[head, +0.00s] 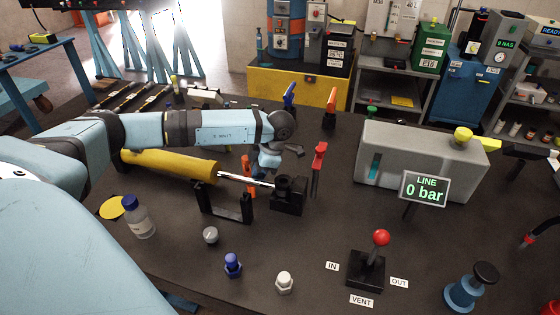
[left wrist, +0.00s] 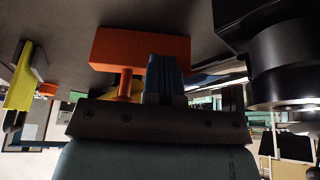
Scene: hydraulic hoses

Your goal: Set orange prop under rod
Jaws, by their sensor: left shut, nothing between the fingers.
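The yellow cylinder (head: 172,165) lies across the table, with its silver rod (head: 245,179) reaching right to a black end block (head: 288,196). The orange prop (head: 246,164) shows above and below the rod's line, partly hidden by it; I cannot tell whether they touch. In the left wrist view an orange block with a short stem (left wrist: 140,50) is close beside my fingers. My left gripper (head: 267,170) is shut and empty, just right of the prop and over the far side of the rod. In the left wrist view its blue fingers (left wrist: 164,80) are together. My right gripper is out of view.
A black bracket (head: 226,208) stands at the cylinder's rod end. A red-handled valve (head: 318,165) stands right of my gripper. The grey tank (head: 420,160), line display (head: 425,188) and red-knob lever (head: 370,258) are farther right. A bottle (head: 139,218) and fittings occupy the near left.

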